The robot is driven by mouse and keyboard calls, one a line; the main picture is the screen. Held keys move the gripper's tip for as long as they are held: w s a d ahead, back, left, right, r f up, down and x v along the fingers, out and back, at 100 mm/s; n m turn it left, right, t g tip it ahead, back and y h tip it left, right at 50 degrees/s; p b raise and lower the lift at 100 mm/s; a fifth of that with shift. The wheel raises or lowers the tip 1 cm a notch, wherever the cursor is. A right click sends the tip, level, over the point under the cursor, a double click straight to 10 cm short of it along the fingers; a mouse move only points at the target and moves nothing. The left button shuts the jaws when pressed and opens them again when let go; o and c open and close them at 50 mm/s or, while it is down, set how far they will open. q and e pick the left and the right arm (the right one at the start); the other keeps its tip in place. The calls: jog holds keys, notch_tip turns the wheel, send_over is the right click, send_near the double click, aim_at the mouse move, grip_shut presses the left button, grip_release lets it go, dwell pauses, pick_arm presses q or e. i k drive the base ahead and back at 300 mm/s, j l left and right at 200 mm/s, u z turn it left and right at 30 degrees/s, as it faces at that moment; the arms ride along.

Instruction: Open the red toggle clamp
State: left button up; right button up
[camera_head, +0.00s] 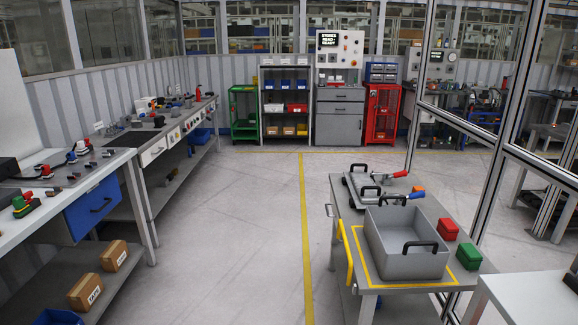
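On the grey cart (341,198) at the right lies a flat metal fixture with black handles. A clamp-like part with a red grip (400,174) sits at its back edge, the grip pointing right. I take it for the red toggle clamp; its jaw and whether it is open or shut are too small to tell. A similar part with a blue grip (416,195) sits in front of it. Neither of my grippers shows in the head view.
A grey bin (405,265) with black handles stands on the cart, beside red (447,229) and green (469,256) boxes. Workbenches with small red and green parts line the left. Shelves and cabinets stand at the back. The floor between is clear, with a yellow line (306,240).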

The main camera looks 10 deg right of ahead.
aim_at(403, 172)
jog(key=i+j+u, duration=0.1)
jog(key=i+u, duration=0.2)
jog(key=i, duration=1.75)
jog(key=i+l+z, duration=0.25)
jog(key=i, duration=1)
jog(key=i+j+z, duration=0.15)
jog(key=i+z, duration=0.15)
jog(key=i, duration=1.75)
jog(key=i+z, duration=0.15)
jog(key=i, duration=0.7)
jog(key=i+j, duration=0.2)
jog(key=i, duration=0.65)
jog(key=i+z, duration=0.2)
jog(key=z, duration=0.25)
jog(key=i+z, duration=0.25)
jog(key=z, duration=0.25)
jog(key=i+j+z, duration=0.15)
jog(key=z, duration=0.3)
jog(key=i+j+z, duration=0.2)
jog(key=z, duration=0.25)
